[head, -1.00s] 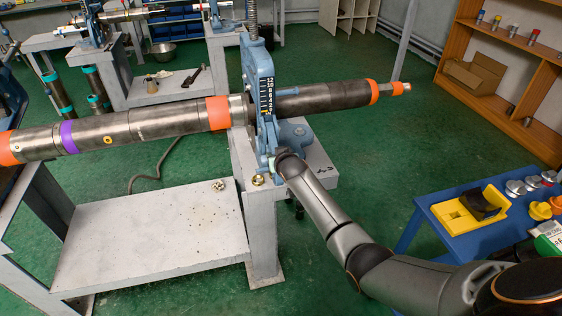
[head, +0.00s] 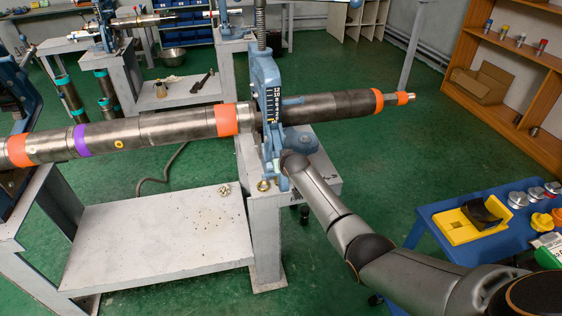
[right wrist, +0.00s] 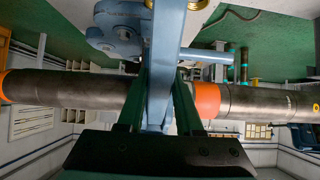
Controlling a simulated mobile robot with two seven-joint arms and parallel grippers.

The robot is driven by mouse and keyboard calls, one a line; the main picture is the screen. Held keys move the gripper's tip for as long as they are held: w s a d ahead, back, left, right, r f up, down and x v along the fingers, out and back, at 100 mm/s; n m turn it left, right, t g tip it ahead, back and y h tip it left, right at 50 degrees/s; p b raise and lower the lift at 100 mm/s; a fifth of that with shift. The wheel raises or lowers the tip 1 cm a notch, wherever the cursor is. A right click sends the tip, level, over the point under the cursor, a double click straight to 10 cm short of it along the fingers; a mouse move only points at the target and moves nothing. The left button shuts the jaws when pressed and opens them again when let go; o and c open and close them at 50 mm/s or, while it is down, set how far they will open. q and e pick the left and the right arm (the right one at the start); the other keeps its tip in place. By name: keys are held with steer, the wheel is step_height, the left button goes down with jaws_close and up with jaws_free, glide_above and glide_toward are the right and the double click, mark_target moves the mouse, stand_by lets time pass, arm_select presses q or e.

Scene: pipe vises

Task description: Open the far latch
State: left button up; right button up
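A blue pipe vise (head: 264,78) with a number scale stands upright on a pale stand (head: 265,235). A long steel pipe (head: 180,125) with orange bands runs through it. My right gripper (right wrist: 162,78) is at the vise's lower near side, below the pipe. In the right wrist view its dark green fingers are apart, one on each side of a blue upright (right wrist: 168,35) of the vise. Narrow gaps seem to show, and firm contact is not clear. The latch cannot be told apart from the frame, and my arm partly hides that area. My left gripper is not in view.
A blue table (head: 440,240) with a yellow tray (head: 462,232) stands at the right. A low pale bench (head: 155,240) is at the front left. A brass-coloured fitting (head: 264,185) lies on the stand. Green floor is open behind the right arm.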

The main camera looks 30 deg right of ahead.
steer(key=o, duration=0.4)
steer(key=shift+s+r+p, duration=0.25)
steer(key=shift+s+p, duration=0.05)
steer(key=shift+s, duration=0.05)
steer(key=p+v, duration=0.2)
steer(key=v, duration=0.9)
steer(key=shift+s+a+r, duration=0.15)
steer(key=shift+s, duration=0.1)
steer(key=s+a+f+n+y, duration=0.25)
steer(key=s+a+f, duration=0.35)
steer(key=s+f, duration=0.5)
steer(key=s+a+f, duration=0.2)
steer(key=s+a, duration=0.1)
steer(key=s, duration=0.3)
steer(key=s+a+f+n+g+y, duration=0.1)
steer(key=s+a+f, duration=0.1)
steer(key=s, duration=0.5)
steer(key=s+a+f+n+y, duration=0.1)
steer(key=s+a+f, duration=0.1)
steer(key=s+a, duration=0.2)
steer(key=shift+s+f, duration=0.15)
steer(key=shift+s, duration=1.5)
